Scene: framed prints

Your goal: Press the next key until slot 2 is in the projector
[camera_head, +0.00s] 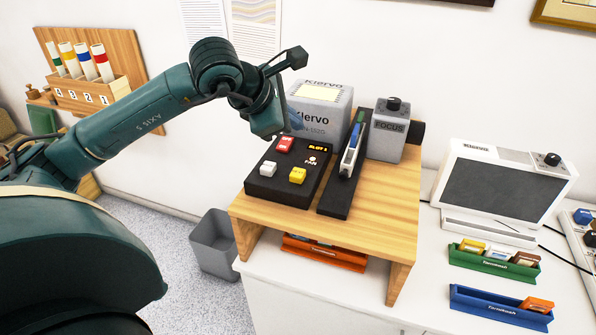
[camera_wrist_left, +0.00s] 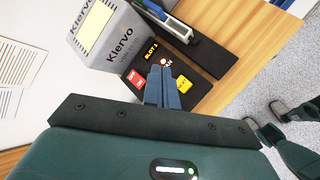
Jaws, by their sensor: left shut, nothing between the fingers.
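The black key panel (camera_head: 259,187) sits on the wooden stand, with a red key (camera_head: 285,145), a white key (camera_head: 267,170) and a yellow key (camera_head: 297,176). Its small display (camera_head: 318,148) seems to read SLOT 1 in the head view. My left gripper (camera_head: 295,121) is shut and empty, above the panel. In the left wrist view its blue fingers (camera_wrist_left: 161,85) lie between the red and yellow keys and hide the white one.
A grey FOCUS box (camera_head: 388,137) stands right of the tray on the wooden stand (camera_head: 385,215). An orange tray (camera_head: 322,252) is beneath the stand. A white-framed screen (camera_head: 500,187) and green and blue slide holders (camera_head: 495,264) are at right. A grey bin (camera_head: 212,245) stands on the floor.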

